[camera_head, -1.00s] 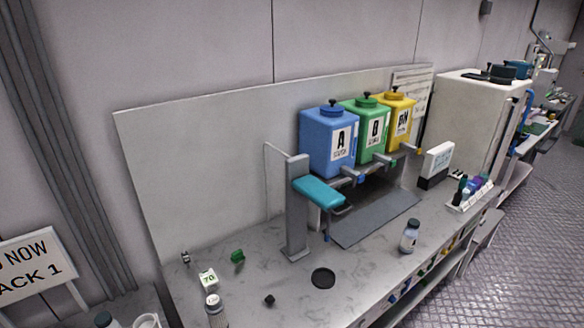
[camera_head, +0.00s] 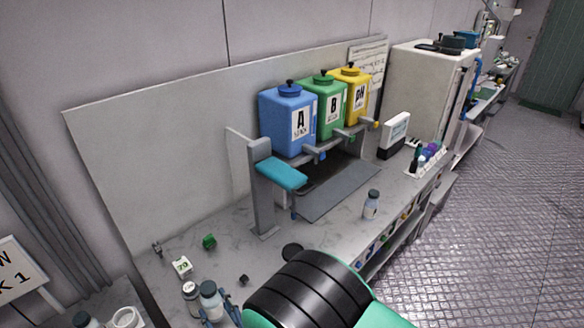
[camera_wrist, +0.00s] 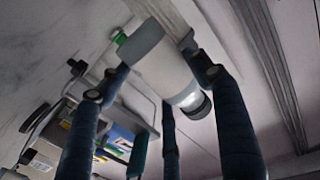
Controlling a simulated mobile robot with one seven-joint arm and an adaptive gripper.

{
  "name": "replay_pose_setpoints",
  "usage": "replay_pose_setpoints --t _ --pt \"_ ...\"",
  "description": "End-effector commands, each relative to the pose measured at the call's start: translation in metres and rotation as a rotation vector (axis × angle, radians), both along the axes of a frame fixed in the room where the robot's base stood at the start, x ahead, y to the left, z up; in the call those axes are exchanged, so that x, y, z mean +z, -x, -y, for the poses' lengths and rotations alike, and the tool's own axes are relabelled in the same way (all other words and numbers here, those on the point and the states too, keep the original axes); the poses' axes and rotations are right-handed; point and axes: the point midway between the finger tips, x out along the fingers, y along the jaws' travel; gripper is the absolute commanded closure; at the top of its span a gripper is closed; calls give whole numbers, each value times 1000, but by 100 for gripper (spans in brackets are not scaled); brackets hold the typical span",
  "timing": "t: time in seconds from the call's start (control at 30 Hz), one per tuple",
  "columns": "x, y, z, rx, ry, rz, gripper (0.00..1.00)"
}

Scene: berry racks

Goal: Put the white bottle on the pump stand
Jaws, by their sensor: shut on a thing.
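A white bottle with a dark cap (camera_head: 210,302) is held in my gripper (camera_head: 218,318) at the bottom left of the head view. In the wrist view its white body (camera_wrist: 166,72) lies tilted between the dark blue fingers, its cap end towards the lower right. The gripper is shut on it. A grey upright stand with a teal head (camera_head: 263,190) is on the counter, farther back and right of my gripper; I take it for the pump stand.
Blue, green and yellow tanks (camera_head: 288,122) stand on a rack behind the stand. Another bottle (camera_head: 192,292) is close beside the held one. A capped bottle (camera_head: 371,204) stands near the counter's front edge. A white numbered block (camera_head: 182,267) and green piece (camera_head: 209,241) lie left.

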Motion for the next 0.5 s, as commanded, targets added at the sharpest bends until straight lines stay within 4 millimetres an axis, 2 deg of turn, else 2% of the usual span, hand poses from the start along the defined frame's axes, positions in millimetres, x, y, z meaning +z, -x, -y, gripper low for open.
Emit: replay_pose_setpoints --t 0.1,0.5 --pt "4 -22 25 -45 0 0 79" --pt "10 -79 109 -181 0 -1 79"
